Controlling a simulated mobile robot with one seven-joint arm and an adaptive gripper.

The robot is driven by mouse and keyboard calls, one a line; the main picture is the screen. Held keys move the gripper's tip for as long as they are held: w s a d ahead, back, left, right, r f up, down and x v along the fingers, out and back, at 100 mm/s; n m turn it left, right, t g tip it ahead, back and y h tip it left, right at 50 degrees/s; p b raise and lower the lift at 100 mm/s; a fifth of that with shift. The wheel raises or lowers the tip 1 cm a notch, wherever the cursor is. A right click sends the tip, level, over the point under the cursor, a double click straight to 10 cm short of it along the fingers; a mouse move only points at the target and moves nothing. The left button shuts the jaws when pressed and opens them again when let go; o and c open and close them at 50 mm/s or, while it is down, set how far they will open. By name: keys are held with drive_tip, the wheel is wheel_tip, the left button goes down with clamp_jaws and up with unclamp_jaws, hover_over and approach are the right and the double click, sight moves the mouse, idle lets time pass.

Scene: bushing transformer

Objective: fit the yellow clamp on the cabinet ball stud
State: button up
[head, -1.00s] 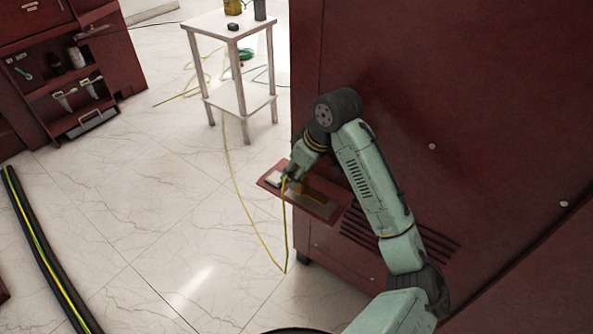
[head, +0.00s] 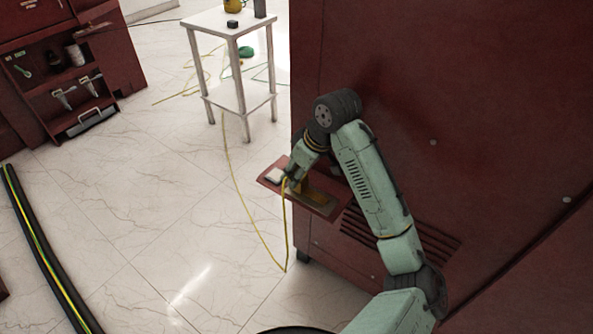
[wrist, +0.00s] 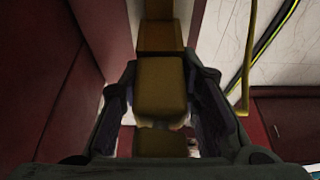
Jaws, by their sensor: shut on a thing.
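My gripper (head: 290,184) is low beside the red cabinet (head: 450,90), over a small red shelf (head: 325,208) that sticks out from it. In the wrist view, my gripper (wrist: 160,78) is shut on the yellow clamp, a dull amber block (wrist: 160,88) between the two dark fingers. A yellow cable (head: 287,235) hangs from the gripper in the head view. It also shows to the right of the fingers in the wrist view (wrist: 247,65). I cannot make out the ball stud in either view. Whether the clamp touches anything is hidden.
The cable loops over the floor toward a white table (head: 228,25). A red tool rack (head: 75,75) stands at the far left. A thick black cable with a yellow-green stripe (head: 45,255) lies on the floor. The floor between is mostly clear.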

drive_tip(key=shift+f, duration=0.3)
drive_tip(key=o, duration=1.2)
drive_tip(key=shift+o, duration=0.2)
